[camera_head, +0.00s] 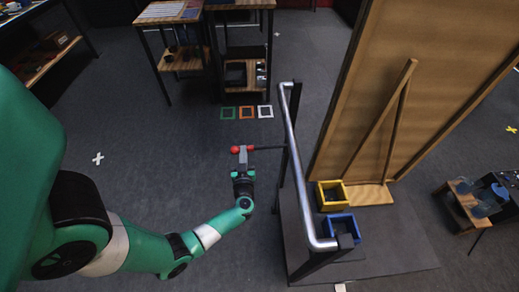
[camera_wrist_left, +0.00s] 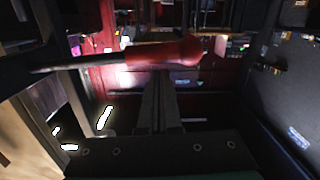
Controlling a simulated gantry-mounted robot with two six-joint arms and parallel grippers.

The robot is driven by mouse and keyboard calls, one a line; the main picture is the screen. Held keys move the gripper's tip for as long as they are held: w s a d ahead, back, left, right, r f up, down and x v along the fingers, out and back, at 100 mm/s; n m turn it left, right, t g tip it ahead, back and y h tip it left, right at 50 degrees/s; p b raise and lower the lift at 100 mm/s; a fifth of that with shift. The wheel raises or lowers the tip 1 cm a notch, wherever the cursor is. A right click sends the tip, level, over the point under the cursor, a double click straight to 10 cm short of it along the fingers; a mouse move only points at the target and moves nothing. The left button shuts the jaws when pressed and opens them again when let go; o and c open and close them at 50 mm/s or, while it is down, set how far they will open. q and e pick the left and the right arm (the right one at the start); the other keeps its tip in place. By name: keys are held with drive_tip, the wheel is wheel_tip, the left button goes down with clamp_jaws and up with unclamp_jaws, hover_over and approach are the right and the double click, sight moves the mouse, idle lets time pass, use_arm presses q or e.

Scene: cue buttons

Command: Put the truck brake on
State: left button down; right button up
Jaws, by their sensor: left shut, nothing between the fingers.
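The brake lever is a thin dark rod that reaches left from the silver rail, with a red grip (camera_head: 235,149) at its free end in the head view. In the left wrist view the red grip (camera_wrist_left: 180,52) lies across the picture, its rounded end to the right. My right gripper is not in view.
The silver rail (camera_head: 295,165) stands right of the lever. Beyond it are a yellow bin (camera_head: 332,207), a blue bin (camera_head: 327,234) and a large wooden panel (camera_head: 405,80). Green, orange and white floor squares (camera_head: 246,112) lie behind.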

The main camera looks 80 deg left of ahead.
use_arm(q)
wheel_tip(320, 180, down, 7)
drive_tip(key=n+b, duration=0.2)
drive_tip(key=b, duration=0.1)
drive_tip(key=shift+w, duration=0.2)
drive_tip(key=shift+f, duration=0.25)
wheel_tip(320, 180, up, 5)
drive_tip(key=s+p, duration=0.1)
drive_tip(key=p, duration=0.4)
drive_tip(key=p+v, duration=0.3)
drive_tip(key=v, duration=0.7)
drive_tip(key=shift+s+d+f+n, duration=0.2)
drive_tip(key=shift+s+f+n, duration=0.1)
drive_tip(key=shift+f, duration=0.05)
